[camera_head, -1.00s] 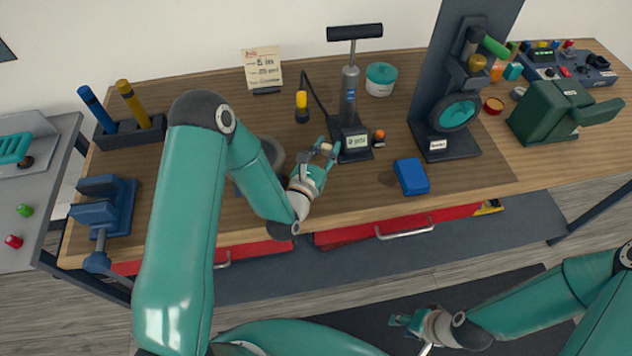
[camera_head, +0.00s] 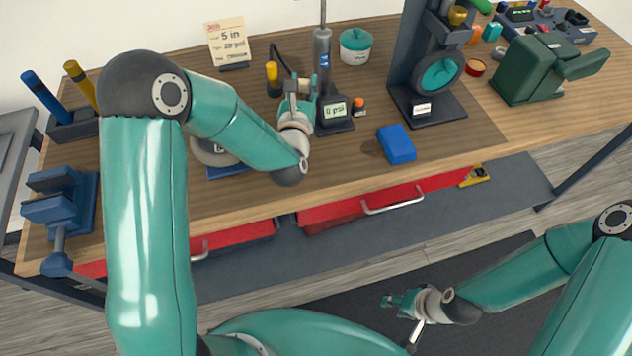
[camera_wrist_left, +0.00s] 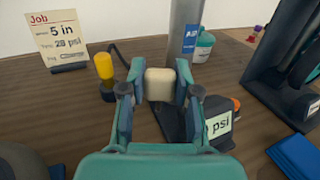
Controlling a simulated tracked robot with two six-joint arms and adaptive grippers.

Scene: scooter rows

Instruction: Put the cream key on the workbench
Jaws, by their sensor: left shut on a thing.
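The cream key (camera_wrist_left: 160,85) is a small, rounded pale block in the left wrist view. My left gripper (camera_head: 301,88) is shut on it, one finger on each side. In the head view the gripper hides most of the key. The gripper is over the wooden workbench (camera_head: 345,175), just left of the pump (camera_head: 322,75) with its psi display. The gap between key and bench top is hard to judge. My right gripper (camera_head: 393,301) is low at the front, away from the bench; its fingers are too small to read.
A yellow-capped nozzle (camera_head: 272,75) on a black hose stands close left of the gripper. A job card (camera_head: 228,43), teal-lidded tub (camera_head: 356,45), orange-capped item (camera_head: 359,105), blue block (camera_head: 396,144) and wheel stand (camera_head: 428,105) are around it. The bench's front strip is clear.

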